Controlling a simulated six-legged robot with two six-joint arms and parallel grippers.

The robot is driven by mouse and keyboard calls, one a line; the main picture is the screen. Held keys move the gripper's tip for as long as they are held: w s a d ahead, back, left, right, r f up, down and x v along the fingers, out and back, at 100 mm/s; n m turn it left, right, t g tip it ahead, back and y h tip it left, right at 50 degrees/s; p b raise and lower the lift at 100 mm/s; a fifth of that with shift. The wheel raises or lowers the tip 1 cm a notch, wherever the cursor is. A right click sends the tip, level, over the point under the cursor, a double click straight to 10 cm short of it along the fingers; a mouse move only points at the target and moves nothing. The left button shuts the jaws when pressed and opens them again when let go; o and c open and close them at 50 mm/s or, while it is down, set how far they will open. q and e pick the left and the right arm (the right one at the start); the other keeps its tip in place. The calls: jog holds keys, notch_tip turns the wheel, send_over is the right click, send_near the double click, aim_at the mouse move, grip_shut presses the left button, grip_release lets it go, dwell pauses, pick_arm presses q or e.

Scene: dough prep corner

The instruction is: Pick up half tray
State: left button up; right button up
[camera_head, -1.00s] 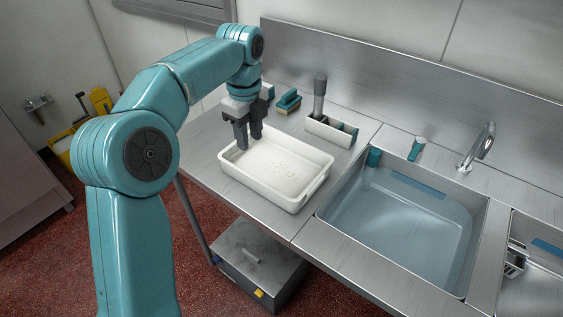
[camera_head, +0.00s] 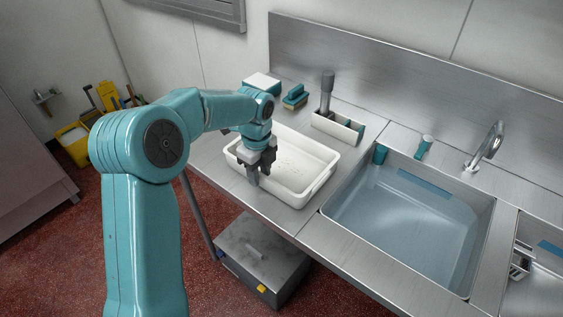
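The half tray (camera_head: 318,184) is a white, shallow rectangular tub with a few brown crumbs on its floor. It sits flat on the steel counter, left of the sink. My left gripper (camera_head: 259,178) points down at the tray's near-left rim. Its two dark fingers look apart, with a gap between them. I cannot tell whether they straddle the wall or touch it. My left wrist and forearm hide part of the tray's far-left side. My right gripper is not in view.
Behind the tray stand a white holder with a grey-handled tool (camera_head: 338,126), a sponge-like brush (camera_head: 294,98) and a white-topped box (camera_head: 262,82). A water-filled sink (camera_head: 410,215) lies right. A grey metal box (camera_head: 262,262) is below the counter.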

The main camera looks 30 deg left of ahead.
pick_arm(q)
jog(key=shift+a+f, duration=0.1)
jog(key=shift+f, duration=0.85)
jog(key=shift+c, duration=1)
grip_shut()
jog(key=shift+r, duration=0.55)
notch_tip(320, 180, up, 19)
jog(key=p, duration=0.1)
jog(key=shift+p, duration=0.3)
